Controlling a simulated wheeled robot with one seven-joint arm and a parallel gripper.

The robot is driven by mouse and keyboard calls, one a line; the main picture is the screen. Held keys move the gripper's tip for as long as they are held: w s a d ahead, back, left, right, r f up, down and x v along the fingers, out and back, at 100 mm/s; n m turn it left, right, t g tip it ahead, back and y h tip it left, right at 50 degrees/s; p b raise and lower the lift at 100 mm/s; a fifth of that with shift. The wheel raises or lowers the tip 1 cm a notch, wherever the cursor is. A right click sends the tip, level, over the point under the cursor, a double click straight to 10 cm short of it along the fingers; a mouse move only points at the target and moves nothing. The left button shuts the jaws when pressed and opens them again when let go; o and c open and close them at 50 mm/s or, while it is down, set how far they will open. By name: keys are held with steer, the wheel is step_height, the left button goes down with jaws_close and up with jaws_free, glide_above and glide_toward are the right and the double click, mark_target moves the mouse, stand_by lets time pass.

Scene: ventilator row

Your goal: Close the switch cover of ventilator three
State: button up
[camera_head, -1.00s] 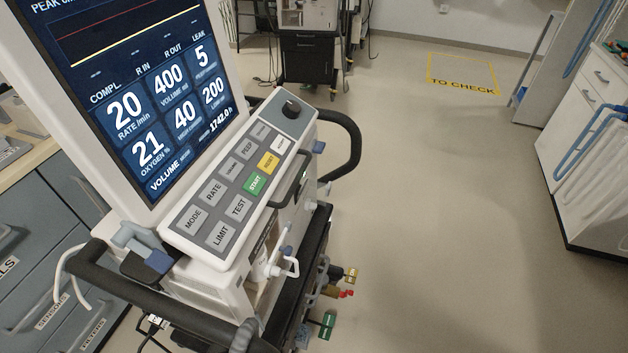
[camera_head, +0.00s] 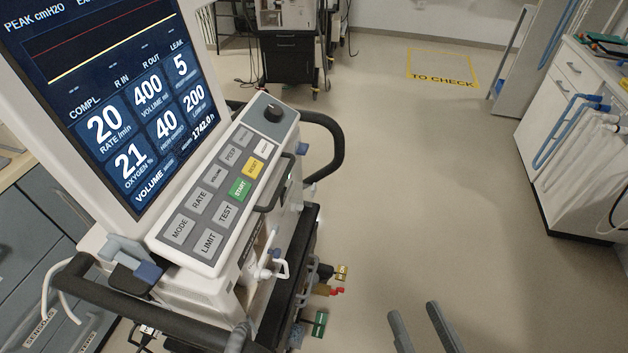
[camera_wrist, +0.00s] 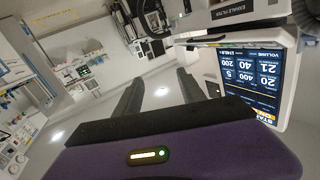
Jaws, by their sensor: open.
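A ventilator (camera_head: 190,235) with a lit screen and a sloped button panel stands at the left in the head view. Its screen (camera_wrist: 250,80) also shows, turned over, at the right of the wrist view. No number marks it as ventilator three. I cannot make out a switch cover in either view. My gripper (camera_head: 411,311) shows at the bottom edge of the head view, right of the ventilator and apart from it. Its two fingers (camera_wrist: 160,78) are spread and empty in the wrist view.
A black handle bar (camera_head: 335,150) juts from the ventilator's far side, another (camera_head: 150,315) from its near side. Hoses with coloured tags (camera_head: 320,320) stick out low on its right. A white cabinet (camera_head: 560,150) stands at right. The floor between is clear.

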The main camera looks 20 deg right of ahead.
steer(key=w+r+m+t+p, duration=0.1)
steer(key=w+r, duration=0.3)
steer(key=w, duration=0.7)
steer(key=w+r+m+t+p, duration=0.1)
steer(key=w+r, duration=0.3)
steer(key=w, duration=0.7)
step_height(320, 180, up, 5)
steer(key=n+y, duration=0.4)
steer(key=y, duration=0.1)
glide_above(315, 187)
steer(key=s, duration=0.1)
steer(key=w+a+r+n+g+y+p, duration=0.25)
steer(key=w+n+g, duration=0.2)
steer(key=w, duration=0.35)
steer(key=s+d+f+n+g+h, duration=0.1)
steer(key=s+d+f+n+g, duration=0.25)
steer(key=f+g, duration=0.25)
steer(key=s+d+f+n+g+h, duration=0.1)
steer(key=s+d+f+n+g, duration=0.1)
steer(key=s+f+n+g, duration=0.4)
steer(key=a+f, duration=0.1)
steer(key=f, duration=0.1)
steer(key=w+a+f+m, duration=0.1)
steer(key=f, duration=0.1)
steer(key=w+f+m, duration=0.1)
steer(key=f, duration=0.2)
steer(key=shift+w+a+f+g+p, duration=0.1)
steer(key=shift+w+a+g+p, duration=0.1)
steer(key=shift+a+g+p, duration=0.15)
